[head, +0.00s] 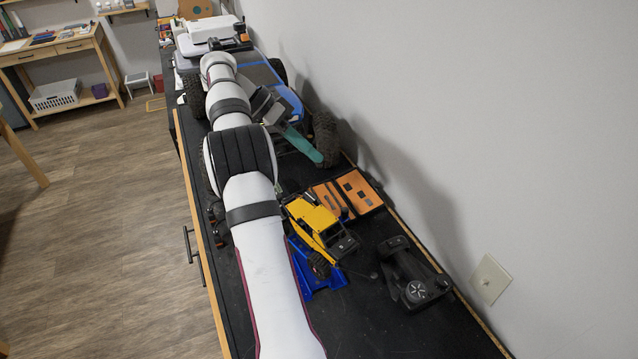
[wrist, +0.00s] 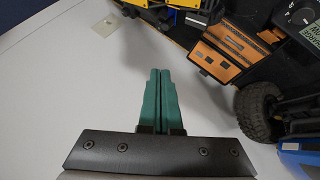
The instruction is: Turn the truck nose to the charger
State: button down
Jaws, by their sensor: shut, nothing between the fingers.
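The yellow truck (head: 318,222) sits on a blue stand (head: 327,281) on the black bench. Its dark end points to the lower right. I cannot tell for sure which end is the nose. A black device with a round grey part (head: 416,291) lies to its right, near the wall; I cannot tell whether it is the charger. My gripper (head: 319,160) has teal fingers, shut and empty, beyond the truck and apart from it. In the wrist view the fingers (wrist: 160,72) are together, and a yellow part of the truck (wrist: 187,4) is cut off at the top.
An orange tool case (head: 357,191) lies between the truck and the wall. A large blue vehicle with knobby wheels (head: 325,138) stands beside my gripper. A device with a dial (wrist: 302,16) shows in the wrist view. The wall (head: 480,150) bounds the bench on the right.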

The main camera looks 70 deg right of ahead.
aim_at(342, 213)
jog(key=a+f+n+t, duration=0.1)
jog(key=a+f+n+h, duration=0.1)
jog(key=a, duration=0.1)
jog(key=a+f+n+t+h, duration=0.1)
jog(key=a, duration=0.1)
jog(key=shift+s+a+f+n+t, duration=0.1)
jog(key=shift+f+n+t, duration=0.2)
jog(key=shift+f, duration=0.05)
jog(key=x, duration=1)
jog(key=s+m, duration=0.1)
jog(key=m+g+y, duration=0.1)
jog(key=m, duration=0.1)
jog(key=shift+s+a+y, duration=0.2)
jog(key=shift+s+y, duration=0.1)
jog(key=shift+s, duration=0.05)
